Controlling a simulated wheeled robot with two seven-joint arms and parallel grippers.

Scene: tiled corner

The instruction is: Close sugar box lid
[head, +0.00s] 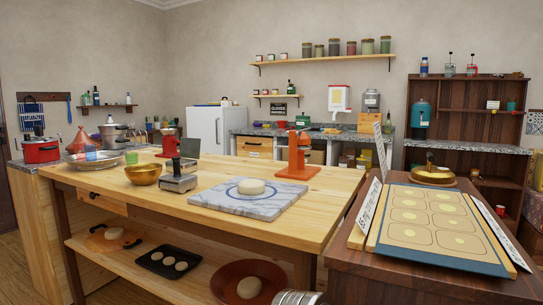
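I cannot pick out a sugar box or its lid with certainty in the head view. A white box with red parts (339,98) is on the back wall below the long shelf, but it is too small to read. Several small jars and boxes stand on the far counter and shelves, too small to tell apart.
A wooden table (170,196) fills the middle, with a marble slab (228,206) bearing dough (251,187), an orange press (297,160), a scale (179,181) and a brass bowl (143,174). A dark cabinet (375,282) with a patterned board (432,215) stands at right.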

